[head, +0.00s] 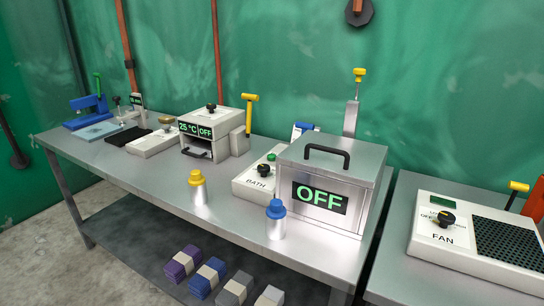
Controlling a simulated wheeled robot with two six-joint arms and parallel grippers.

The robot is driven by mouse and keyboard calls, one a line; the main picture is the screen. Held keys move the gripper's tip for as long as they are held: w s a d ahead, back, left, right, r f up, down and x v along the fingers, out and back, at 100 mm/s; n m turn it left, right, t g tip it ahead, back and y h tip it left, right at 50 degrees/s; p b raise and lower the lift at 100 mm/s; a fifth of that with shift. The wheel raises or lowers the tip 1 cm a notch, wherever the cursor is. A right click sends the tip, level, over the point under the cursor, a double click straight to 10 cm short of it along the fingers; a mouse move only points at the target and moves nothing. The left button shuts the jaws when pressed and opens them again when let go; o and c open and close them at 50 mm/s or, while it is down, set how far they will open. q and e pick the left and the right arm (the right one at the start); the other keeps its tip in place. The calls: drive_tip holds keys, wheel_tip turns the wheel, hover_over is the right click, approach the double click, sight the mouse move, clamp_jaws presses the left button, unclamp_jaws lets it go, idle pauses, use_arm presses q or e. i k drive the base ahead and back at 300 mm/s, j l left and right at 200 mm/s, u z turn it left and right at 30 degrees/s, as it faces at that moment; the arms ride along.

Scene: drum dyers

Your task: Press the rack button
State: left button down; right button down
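No button with a readable "rack" label shows, so I cannot tell for sure which one is the rack button. A small green button (271,157) sits on the white control box (243,184) marked BATH, behind a black knob (264,169). Right of it stands a metal bath box (360,181) with a lid, a black handle and a display reading OFF (320,197). A grey upright post (350,118) with a yellow top (359,74) rises behind the bath box. Neither of my grippers is in view.
A blue-capped bottle (276,222) and a yellow-capped bottle (198,190) stand near the front edge. An oven (209,118) reads 25 °C and OFF. A FAN unit (470,235) sits on a separate right table. Several coloured bundles (208,277) lie on the lower shelf.

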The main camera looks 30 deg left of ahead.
sight(271, 158)
drive_tip(key=i+j+z, duration=0.15)
drive_tip(key=j, duration=0.5)
drive_tip(key=i+j+z, duration=0.2)
drive_tip(key=j, duration=0.5)
drive_tip(key=j+z, duration=0.15)
drive_tip(key=j, duration=0.5)
